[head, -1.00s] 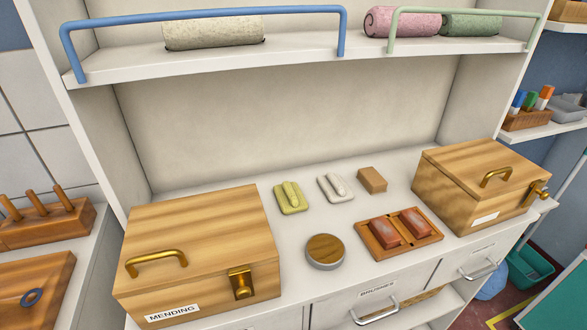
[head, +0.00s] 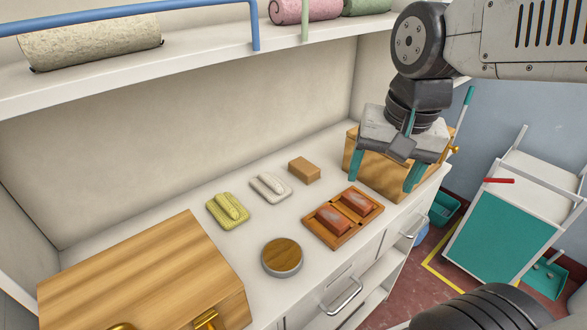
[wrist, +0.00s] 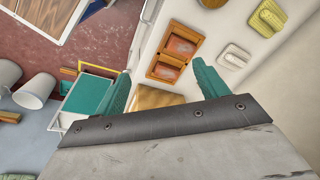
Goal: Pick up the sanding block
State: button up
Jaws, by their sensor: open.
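A plain tan block (head: 304,170), which looks like the sanding block, lies on the white counter near the back, right of a white pad with a raised grip. My gripper (head: 385,172) is open and empty, pointing down in front of the right wooden box, to the right of the tan block. In the wrist view my gripper's teal fingers (wrist: 161,70) are spread with nothing between them. I cannot make out the tan block in that view; the finger on the right may hide it.
The white pad (head: 270,186), a yellow pad (head: 227,210), a round wood-topped tin (head: 281,257) and a wooden tray (head: 318,232) with two reddish blocks share the counter. Wooden boxes stand at left (head: 130,275) and right (head: 375,178). A shelf (head: 200,68) overhangs the back.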

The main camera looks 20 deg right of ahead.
jog(key=w+a+f+m, duration=0.1)
jog(key=w+f+m, duration=0.2)
jog(key=w+m, duration=1)
jog(key=m+t+y, duration=0.1)
jog(key=m, duration=1.1)
send_near(305, 166)
jog(key=shift+d+f, duration=0.1)
jog(key=shift+f, duration=0.7)
jog(key=shift+w+f+m, duration=0.25)
jog(key=shift+f+m, duration=0.05)
jog(key=shift+f, duration=0.05)
jog(key=x, duration=0.7)
jog(key=shift+w+a+f, duration=0.1)
jog(key=shift+a+f, duration=0.1)
jog(key=shift+a, duration=0.05)
jog(key=c, duration=1.1)
